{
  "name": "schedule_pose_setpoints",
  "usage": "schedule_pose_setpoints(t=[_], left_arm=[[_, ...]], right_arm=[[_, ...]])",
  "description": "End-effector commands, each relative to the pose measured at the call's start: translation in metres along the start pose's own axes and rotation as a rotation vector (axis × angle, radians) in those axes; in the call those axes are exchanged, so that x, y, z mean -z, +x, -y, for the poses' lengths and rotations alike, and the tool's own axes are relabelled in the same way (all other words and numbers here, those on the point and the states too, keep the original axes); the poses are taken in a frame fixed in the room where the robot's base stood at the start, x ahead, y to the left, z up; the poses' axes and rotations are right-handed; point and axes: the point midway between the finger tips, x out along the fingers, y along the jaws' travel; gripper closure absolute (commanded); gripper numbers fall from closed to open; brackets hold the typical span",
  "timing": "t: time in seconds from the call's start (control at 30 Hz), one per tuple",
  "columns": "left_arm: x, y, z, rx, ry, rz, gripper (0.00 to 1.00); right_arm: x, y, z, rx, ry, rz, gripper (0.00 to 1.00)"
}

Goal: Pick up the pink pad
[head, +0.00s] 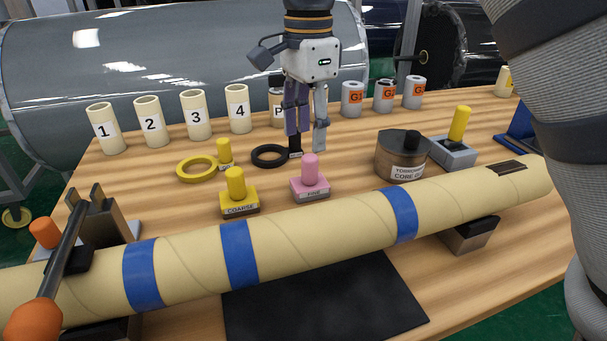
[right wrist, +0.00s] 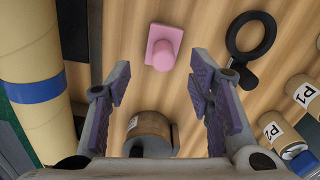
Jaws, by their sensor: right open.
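The pink pad (head: 310,180), a pink block with an upright pink knob and a label reading FINE, stands on the wooden table behind the long tan tube. My right gripper (head: 308,150) points down just behind the pad, open and empty, with its fingers apart. In the right wrist view the pink pad (right wrist: 163,50) lies beyond the open fingertips (right wrist: 160,82), roughly centred between them and not touched. My left gripper is not in view.
A yellow COARSE pad (head: 238,198) stands left of the pink one. A black ring (head: 269,156) lies close to my right gripper. A round core holder (head: 400,158) stands to the right. The tan tube (head: 310,238) with blue bands crosses in front.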

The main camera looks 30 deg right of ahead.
Motion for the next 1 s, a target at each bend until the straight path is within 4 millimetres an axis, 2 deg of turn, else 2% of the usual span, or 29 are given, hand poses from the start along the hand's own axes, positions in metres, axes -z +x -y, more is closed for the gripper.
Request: schedule_pose_setpoints(t=[0.03, 0.17, 0.4, 0.67, 0.77, 0.9, 1.0], left_arm=[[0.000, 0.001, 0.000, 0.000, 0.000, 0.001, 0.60], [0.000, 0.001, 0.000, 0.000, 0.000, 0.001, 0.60], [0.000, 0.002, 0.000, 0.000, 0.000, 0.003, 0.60], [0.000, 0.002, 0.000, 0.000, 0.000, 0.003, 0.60], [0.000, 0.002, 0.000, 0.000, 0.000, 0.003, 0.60], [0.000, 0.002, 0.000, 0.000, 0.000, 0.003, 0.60], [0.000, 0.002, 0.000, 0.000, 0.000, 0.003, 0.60]], right_arm=[[0.000, 0.010, 0.000, -0.004, 0.000, 0.000, 0.52], [0.001, 0.025, 0.000, -0.002, 0.000, 0.000, 0.52], [0.007, 0.068, 0.001, -0.002, 0.002, 0.001, 0.52], [0.007, 0.074, 0.002, 0.002, 0.001, 0.000, 0.52], [0.007, 0.074, 0.002, 0.002, 0.001, 0.000, 0.70], [0.007, 0.074, 0.002, 0.002, 0.001, 0.000, 1.00], [0.007, 0.074, 0.002, 0.002, 0.001, 0.000, 1.00]])
